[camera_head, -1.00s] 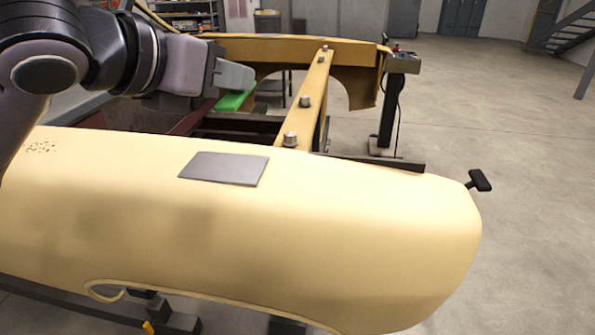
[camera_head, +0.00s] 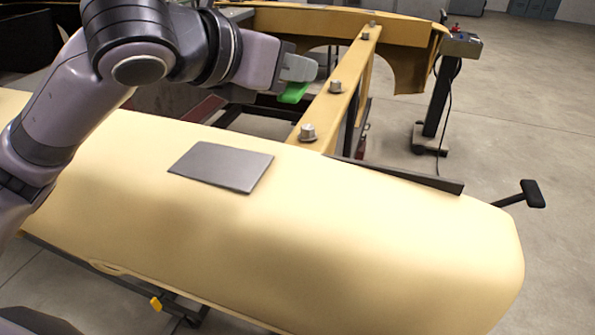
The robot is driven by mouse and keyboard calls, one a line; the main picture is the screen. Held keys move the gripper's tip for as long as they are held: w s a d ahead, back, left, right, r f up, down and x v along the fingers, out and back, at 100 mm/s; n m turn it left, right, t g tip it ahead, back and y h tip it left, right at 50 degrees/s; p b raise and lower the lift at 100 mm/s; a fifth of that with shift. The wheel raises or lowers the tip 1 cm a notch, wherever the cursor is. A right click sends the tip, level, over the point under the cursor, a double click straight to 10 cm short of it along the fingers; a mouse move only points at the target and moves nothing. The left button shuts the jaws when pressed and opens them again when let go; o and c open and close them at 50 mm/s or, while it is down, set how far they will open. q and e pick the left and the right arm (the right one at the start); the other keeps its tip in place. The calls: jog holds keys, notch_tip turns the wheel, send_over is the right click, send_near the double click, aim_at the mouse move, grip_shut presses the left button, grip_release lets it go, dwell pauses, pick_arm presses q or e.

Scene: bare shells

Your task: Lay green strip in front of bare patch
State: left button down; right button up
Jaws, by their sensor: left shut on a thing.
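The green strip (camera_head: 293,93) shows just below the fingers of my left gripper (camera_head: 298,72), which is shut on it. The gripper holds it in the air beyond the near yellow shell, left of the yellow cross beam; part of the strip is hidden by the fingers. The bare patch (camera_head: 222,166) is a grey four-sided area on the upper face of the near yellow shell (camera_head: 370,250). The shell in front of the patch, toward me, is clear. My right gripper is not in view.
A yellow beam (camera_head: 352,75) with several metal knobs runs from the near shell to the far shell (camera_head: 320,24). A dark strip (camera_head: 400,175) lies along the near shell's back edge. A black handle (camera_head: 532,193) sticks out at the right. A post stand (camera_head: 440,100) stands behind.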

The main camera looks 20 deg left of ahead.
aim_at(292, 189)
pick_arm(q)
notch_tip(292, 189, down, 17)
jog(key=shift+r, duration=0.1)
dwell(0.5)
jog(key=c, duration=1)
grip_release()
